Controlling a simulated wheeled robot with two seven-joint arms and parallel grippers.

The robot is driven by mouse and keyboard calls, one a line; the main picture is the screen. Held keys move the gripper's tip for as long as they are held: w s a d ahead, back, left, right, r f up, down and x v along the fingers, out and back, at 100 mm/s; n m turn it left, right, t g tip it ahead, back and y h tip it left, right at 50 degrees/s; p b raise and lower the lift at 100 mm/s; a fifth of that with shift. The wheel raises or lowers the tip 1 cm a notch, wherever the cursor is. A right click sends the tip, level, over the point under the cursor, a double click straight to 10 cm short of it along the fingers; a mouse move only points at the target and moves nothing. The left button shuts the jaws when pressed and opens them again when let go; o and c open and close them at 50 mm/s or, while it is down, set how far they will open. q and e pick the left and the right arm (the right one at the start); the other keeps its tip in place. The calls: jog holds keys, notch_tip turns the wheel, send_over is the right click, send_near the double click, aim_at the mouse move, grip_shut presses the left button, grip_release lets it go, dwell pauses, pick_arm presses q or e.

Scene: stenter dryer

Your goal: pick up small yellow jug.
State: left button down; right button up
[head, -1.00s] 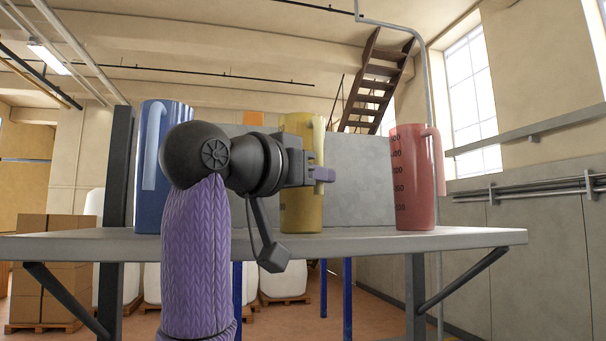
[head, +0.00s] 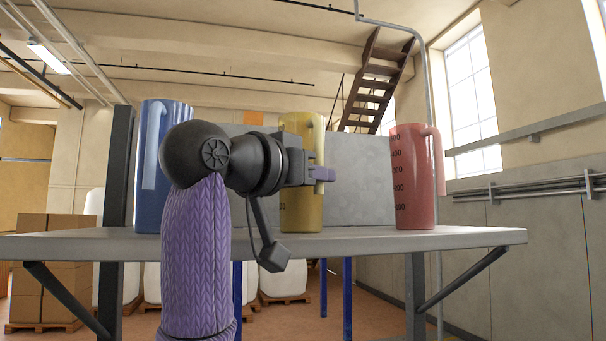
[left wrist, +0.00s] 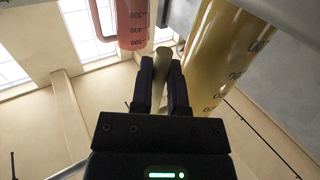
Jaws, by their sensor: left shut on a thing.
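The yellow jug (head: 300,214) stands upright at the grey shelf, behind my left gripper (head: 318,174), which hides part of its middle. In the left wrist view the jug (left wrist: 225,55) fills the upper right, with dark scale marks on its side. There the left gripper's dark fingers (left wrist: 164,82) are closed on the jug's yellow handle, seen between them. The jug's base appears level with the shelf top; I cannot tell whether it touches. My right gripper is not in view.
A blue jug (head: 149,205) stands to the left on the grey shelf (head: 460,237), partly behind my left arm. A red jug (head: 412,185) stands to the right, apart from the yellow one; it also shows in the left wrist view (left wrist: 132,22). A grey panel rises behind.

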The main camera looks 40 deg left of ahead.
aim_at(316, 119)
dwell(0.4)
pick_arm(q)
notch_tip(316, 119, up, 10)
jog(key=shift+r, duration=0.1)
dwell(0.5)
